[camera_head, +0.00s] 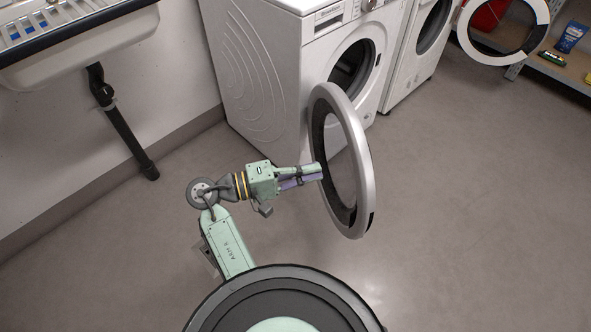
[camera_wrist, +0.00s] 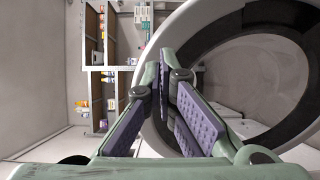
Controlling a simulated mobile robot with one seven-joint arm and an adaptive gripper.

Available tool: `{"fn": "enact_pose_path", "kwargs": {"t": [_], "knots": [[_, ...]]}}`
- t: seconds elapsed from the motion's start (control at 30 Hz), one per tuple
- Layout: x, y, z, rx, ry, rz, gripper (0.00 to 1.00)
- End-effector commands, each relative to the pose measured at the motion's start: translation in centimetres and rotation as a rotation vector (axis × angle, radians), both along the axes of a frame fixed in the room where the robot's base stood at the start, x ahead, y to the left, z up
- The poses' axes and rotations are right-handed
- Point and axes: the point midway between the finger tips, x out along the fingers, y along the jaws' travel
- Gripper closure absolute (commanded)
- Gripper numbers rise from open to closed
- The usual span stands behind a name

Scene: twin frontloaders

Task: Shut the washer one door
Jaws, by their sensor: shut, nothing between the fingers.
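The nearer washer (camera_head: 335,45) has its round door (camera_head: 360,150) swung wide open toward me, and its drum opening shows behind it. The door is a silver ring with a dark inner band. My gripper (camera_head: 318,173) is shut and empty, with its fingertips at the door's left edge; I cannot tell if they touch it. In the wrist view my gripper (camera_wrist: 165,75) is in front of the door ring (camera_wrist: 190,35), which fills the right side. The second washer (camera_head: 425,45) stands to the right, and its door (camera_head: 500,30) is also open. No label shows which is washer one.
A sink (camera_head: 80,50) with a black drain pipe (camera_head: 125,125) is on the left wall. A shelf (camera_head: 560,65) with packages is at the top right; shelves (camera_wrist: 125,50) also show in the wrist view. The floor right of the nearer door is clear.

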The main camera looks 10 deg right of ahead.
Motion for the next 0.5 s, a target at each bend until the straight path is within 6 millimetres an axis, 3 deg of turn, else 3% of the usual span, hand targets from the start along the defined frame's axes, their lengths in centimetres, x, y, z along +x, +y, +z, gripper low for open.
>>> {"fn": "enact_pose_path", "kwargs": {"t": [0.2, 0.5], "knots": [[0.7, -4.6, 0.1, 0.001, 0.001, -0.003, 1.00], [1.3, -7.9, 0.1, 0.002, 0.000, 0.002, 1.00]]}}
